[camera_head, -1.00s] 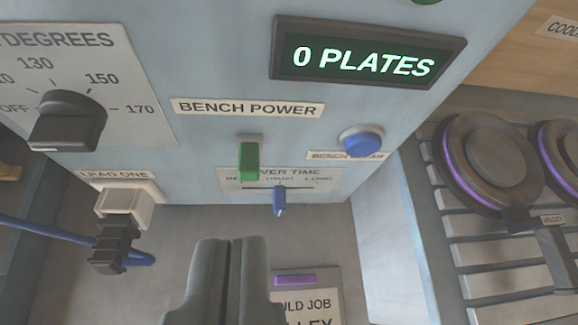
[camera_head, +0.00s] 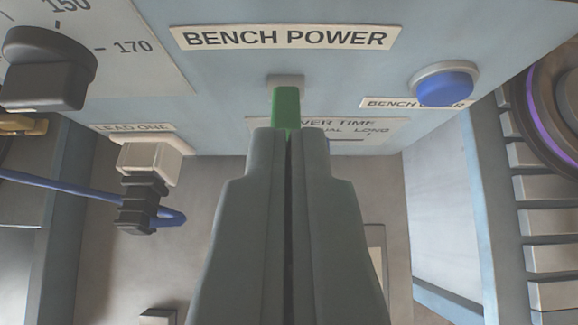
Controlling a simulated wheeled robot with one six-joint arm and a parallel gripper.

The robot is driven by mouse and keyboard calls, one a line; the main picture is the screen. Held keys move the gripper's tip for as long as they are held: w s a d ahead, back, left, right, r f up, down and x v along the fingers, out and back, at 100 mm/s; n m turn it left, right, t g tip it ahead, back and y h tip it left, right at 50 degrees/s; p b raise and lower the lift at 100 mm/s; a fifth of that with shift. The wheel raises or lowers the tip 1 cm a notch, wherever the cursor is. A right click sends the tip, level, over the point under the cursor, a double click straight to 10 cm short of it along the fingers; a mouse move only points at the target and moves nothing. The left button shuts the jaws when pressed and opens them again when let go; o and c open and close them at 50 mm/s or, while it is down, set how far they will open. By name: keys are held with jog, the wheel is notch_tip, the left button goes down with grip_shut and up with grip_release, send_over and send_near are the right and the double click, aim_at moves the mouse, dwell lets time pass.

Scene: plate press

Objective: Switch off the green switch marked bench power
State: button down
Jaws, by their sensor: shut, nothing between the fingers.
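The green switch (camera_head: 286,104) sticks out of the pale blue panel, below the label "BENCH POWER" (camera_head: 287,37). Its grey mount (camera_head: 285,82) shows above it. My gripper (camera_head: 287,130) is shut and empty. Its fingertips overlap the lower end of the green switch in the picture; I cannot tell whether they touch it. The fingers hide what lies directly below the switch.
A blue round button (camera_head: 444,86) sits right of the switch. A black dial (camera_head: 46,70) is at the left. Below it a black plug (camera_head: 142,203) with a blue cable (camera_head: 70,185) sits at a white socket (camera_head: 150,158). A slider scale (camera_head: 355,133) is partly hidden.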

aim_at(286, 113)
jog(key=x, duration=0.4)
jog(key=shift+w+f, duration=0.1)
jog(key=shift+w, duration=0.05)
jog(key=shift+s+f+t, duration=0.45)
jog(key=shift+f+t, duration=0.1)
jog(key=shift+t, duration=0.55)
jog(key=f+t, duration=0.1)
jog(key=t, duration=0.1)
jog(key=s+f+t, duration=0.1)
jog(key=f, duration=0.1)
jog(key=shift+s+t, duration=0.15)
jog(key=shift+t, duration=0.25)
dwell(0.7)
jog(key=shift+s, duration=0.15)
